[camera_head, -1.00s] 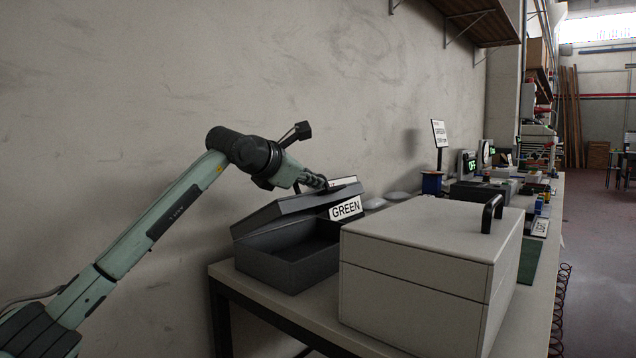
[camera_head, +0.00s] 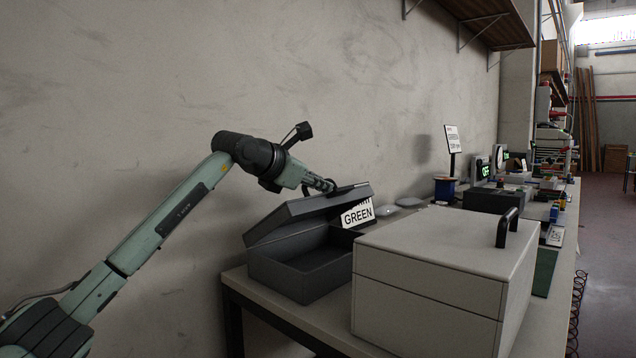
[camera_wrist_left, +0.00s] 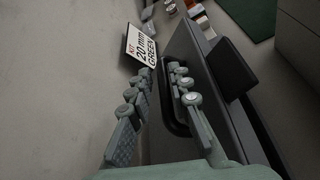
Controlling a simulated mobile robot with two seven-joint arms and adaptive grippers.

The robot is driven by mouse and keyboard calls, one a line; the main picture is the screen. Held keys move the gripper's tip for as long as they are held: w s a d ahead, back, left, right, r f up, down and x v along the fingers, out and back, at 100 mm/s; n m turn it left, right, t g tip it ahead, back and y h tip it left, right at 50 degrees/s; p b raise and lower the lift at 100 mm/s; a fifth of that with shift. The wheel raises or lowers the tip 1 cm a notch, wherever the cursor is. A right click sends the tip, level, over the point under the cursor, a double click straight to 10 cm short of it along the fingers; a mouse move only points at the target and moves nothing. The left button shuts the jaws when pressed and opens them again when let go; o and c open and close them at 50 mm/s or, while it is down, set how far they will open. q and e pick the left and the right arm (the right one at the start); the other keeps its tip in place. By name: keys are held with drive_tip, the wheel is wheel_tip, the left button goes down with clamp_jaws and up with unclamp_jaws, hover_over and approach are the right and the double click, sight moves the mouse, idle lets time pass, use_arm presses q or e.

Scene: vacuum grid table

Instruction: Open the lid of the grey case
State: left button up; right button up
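The dark grey case (camera_head: 301,281) stands on the table against the wall, with its lid (camera_head: 290,216) tilted partly open above the box. The inside of the case shows as dark, and I see nothing in it. My left gripper (camera_head: 331,186) is at the raised edge of the lid. In the left wrist view its two fingers (camera_wrist_left: 162,93) stand apart, with a gap between them. The right-hand finger is at the black loop handle (camera_wrist_left: 171,122) on the lid (camera_wrist_left: 205,85); I cannot tell how firmly it touches. My right gripper is not in view.
A large light grey box (camera_head: 425,290) with a black handle (camera_head: 507,228) stands close to the right of the case. A sign reading GREEN (camera_head: 357,215) is behind the lid. Further tools and displays line the table beyond. A wall shelf (camera_head: 480,22) hangs above.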

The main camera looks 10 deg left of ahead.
use_arm(q)
drive_tip(key=v, duration=1.1)
drive_tip(key=shift+s+a, duration=0.1)
drive_tip(key=shift+s+a+r, duration=0.1)
drive_tip(key=shift+s+r, duration=0.05)
drive_tip(key=shift+s, duration=0.2)
